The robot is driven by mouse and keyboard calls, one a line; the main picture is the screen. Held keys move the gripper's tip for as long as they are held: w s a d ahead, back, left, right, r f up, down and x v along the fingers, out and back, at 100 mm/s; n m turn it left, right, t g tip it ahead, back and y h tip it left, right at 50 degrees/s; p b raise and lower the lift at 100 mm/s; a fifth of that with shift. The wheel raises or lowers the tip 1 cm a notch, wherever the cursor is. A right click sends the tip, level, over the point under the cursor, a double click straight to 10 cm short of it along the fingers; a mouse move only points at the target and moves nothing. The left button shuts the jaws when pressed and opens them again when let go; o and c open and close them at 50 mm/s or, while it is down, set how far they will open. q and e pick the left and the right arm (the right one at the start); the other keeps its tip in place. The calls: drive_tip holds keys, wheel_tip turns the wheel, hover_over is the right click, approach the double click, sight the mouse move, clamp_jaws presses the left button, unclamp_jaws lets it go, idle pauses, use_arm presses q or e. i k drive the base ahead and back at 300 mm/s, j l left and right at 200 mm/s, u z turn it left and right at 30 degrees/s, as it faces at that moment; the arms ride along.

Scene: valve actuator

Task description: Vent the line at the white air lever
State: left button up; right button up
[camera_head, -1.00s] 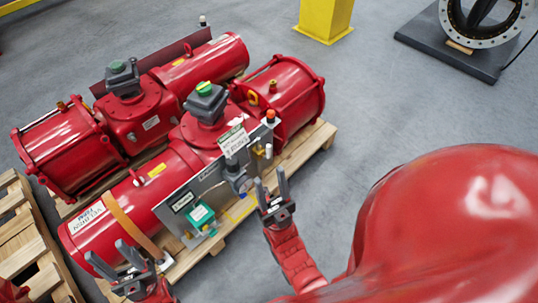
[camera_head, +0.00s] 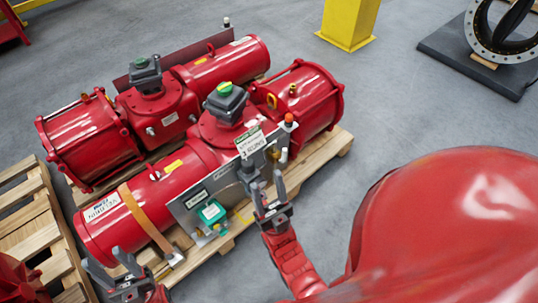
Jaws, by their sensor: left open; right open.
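The front red actuator (camera_head: 165,196) lies on a wooden pallet, with a grey control panel (camera_head: 205,190) along its near side. A small white upright part, possibly the white air lever (camera_head: 284,155), shows at the panel's right end, below an orange-red cap (camera_head: 289,119); it is too small to be sure. My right gripper (camera_head: 266,183) is open and empty, its fingers overlapping the panel's right end in the picture and hiding part of the fittings there. I cannot tell whether it touches. My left gripper (camera_head: 103,258) is open and empty, near the actuator's lower left end.
A second red actuator (camera_head: 85,140) lies behind the first. A green-and-white box (camera_head: 211,212) and a white tag (camera_head: 250,142) are on the front unit. Another pallet (camera_head: 35,225) is at left. A yellow post (camera_head: 348,22) stands behind.

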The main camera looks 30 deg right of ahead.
sight(284, 159)
drive_tip(key=l+u, duration=0.2)
drive_tip(key=u, duration=0.2)
drive_tip(key=l+u, duration=0.15)
drive_tip(key=u, duration=0.3)
drive_tip(key=l+u, duration=0.25)
drive_tip(key=u, duration=0.15)
drive_tip(key=l+u, duration=0.15)
drive_tip(key=u, duration=0.3)
drive_tip(key=k+l+u, duration=0.35)
drive_tip(key=l, duration=0.55)
drive_tip(key=k+l+u, duration=0.35)
drive_tip(key=k+l, duration=0.3)
drive_tip(key=k+l+u, duration=0.35)
drive_tip(key=k+l, duration=0.25)
drive_tip(key=l, duration=0.15)
drive_tip(key=k+l, duration=0.7)
drive_tip(key=k, duration=0.15)
